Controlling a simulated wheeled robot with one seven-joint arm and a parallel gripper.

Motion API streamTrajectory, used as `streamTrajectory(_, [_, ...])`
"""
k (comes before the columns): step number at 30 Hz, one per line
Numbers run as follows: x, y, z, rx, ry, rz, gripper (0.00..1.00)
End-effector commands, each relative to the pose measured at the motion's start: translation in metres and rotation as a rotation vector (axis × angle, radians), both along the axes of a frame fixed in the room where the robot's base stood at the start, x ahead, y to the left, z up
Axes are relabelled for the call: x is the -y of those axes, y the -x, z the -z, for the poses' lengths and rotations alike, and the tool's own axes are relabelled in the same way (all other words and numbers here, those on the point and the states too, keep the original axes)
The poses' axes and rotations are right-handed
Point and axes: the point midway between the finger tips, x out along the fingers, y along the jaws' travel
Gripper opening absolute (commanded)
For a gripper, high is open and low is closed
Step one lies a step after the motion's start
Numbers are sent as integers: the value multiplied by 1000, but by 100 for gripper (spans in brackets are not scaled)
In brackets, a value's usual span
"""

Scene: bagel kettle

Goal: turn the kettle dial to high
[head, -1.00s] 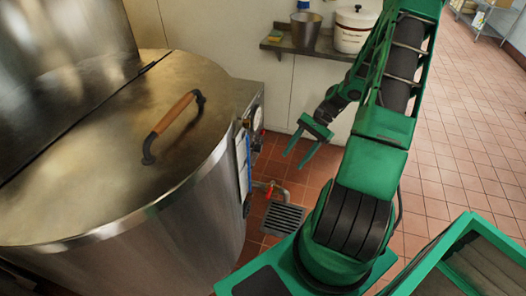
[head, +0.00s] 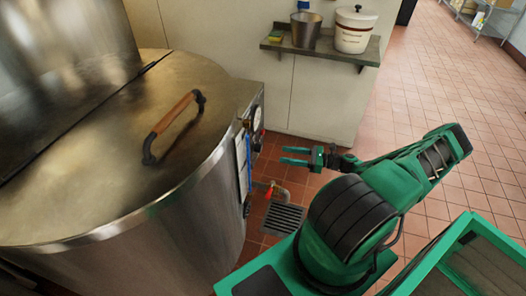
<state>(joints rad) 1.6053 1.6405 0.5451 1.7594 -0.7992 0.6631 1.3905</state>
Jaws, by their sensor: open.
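The big steel kettle (head: 130,215) fills the left of the head view, its lid shut, with a wooden-handled grip (head: 172,125) on top. Its control side (head: 240,165) faces right and shows nearly edge-on. A round gauge-like part (head: 257,118) sits high on that side, and a dark knob-like part (head: 247,207) sits lower down. I cannot tell the dial's setting from this angle. My gripper (head: 296,156) is open and empty. Its two green fingers point left toward the control side, with a gap between them and the kettle.
A red-handled valve (head: 268,188) on a pipe is low beside the kettle, near a floor drain grate (head: 283,218). A wall shelf (head: 322,50) holds a metal pot (head: 306,30) and a white lidded crock (head: 354,30).

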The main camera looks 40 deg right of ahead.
Motion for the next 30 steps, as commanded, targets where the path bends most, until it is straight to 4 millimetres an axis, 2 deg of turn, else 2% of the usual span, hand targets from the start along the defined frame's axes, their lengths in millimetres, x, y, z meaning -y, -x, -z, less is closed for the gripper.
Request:
streamTrajectory(3, [4, -3, 1, 10, -30, 31, 51])
streamTrajectory(7, [-1, -10, 0, 12, -36, 36, 51])
streamTrajectory(21, [-52, -66, 1, 10, -34, 33, 51])
streamTrajectory(30, [-66, -83, 1, 11, -33, 35, 51])
